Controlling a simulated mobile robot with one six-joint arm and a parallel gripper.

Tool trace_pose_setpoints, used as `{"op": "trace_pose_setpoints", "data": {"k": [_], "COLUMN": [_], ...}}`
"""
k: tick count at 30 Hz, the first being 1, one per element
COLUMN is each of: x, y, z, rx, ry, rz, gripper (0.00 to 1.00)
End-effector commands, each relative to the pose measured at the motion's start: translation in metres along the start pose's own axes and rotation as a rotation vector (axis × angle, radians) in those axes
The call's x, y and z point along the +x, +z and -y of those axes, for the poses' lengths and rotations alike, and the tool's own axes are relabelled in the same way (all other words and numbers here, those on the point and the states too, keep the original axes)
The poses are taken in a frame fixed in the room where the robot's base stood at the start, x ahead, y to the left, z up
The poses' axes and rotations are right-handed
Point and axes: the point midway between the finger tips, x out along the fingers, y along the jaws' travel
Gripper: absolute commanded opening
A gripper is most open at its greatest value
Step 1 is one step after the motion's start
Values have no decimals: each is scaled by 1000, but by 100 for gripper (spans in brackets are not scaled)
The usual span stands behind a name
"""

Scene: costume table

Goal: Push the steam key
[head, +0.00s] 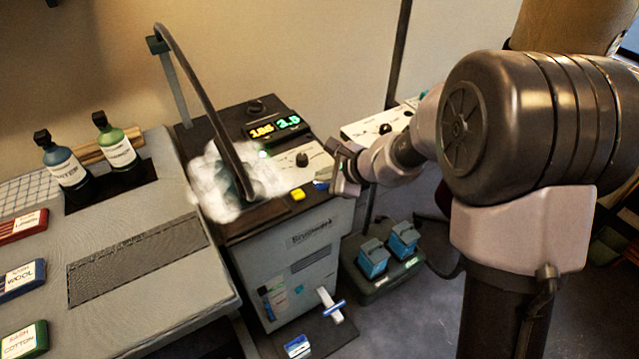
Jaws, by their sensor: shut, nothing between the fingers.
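The steam station (300,250) is a grey box with a dark top, left of my arm. On its top front edge are a yellow key (298,194) and a blue key (322,184); no label is legible, so I cannot tell which is the steam key. My gripper (338,172) is shut and empty at the right front corner of the station's top, beside the blue key. I cannot tell whether it touches the key. A white steam cloud (215,185) surrounds the lower end of the dark hose and hides what is there.
A lit display (273,127) and a black knob (302,159) are on the station. Two bottles (120,150) and labelled boxes (22,280) sit on the left table. Blue containers (373,258) stand low at right. A dark pole (385,120) rises behind my gripper.

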Motion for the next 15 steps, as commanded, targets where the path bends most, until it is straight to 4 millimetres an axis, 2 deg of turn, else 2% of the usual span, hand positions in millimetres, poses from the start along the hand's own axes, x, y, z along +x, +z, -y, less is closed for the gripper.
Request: {"op": "trace_pose_setpoints", "data": {"k": [15], "x": [4], "y": [-3], "z": [-3], "rx": [0], "ry": [0], "rz": [0], "gripper": [0]}}
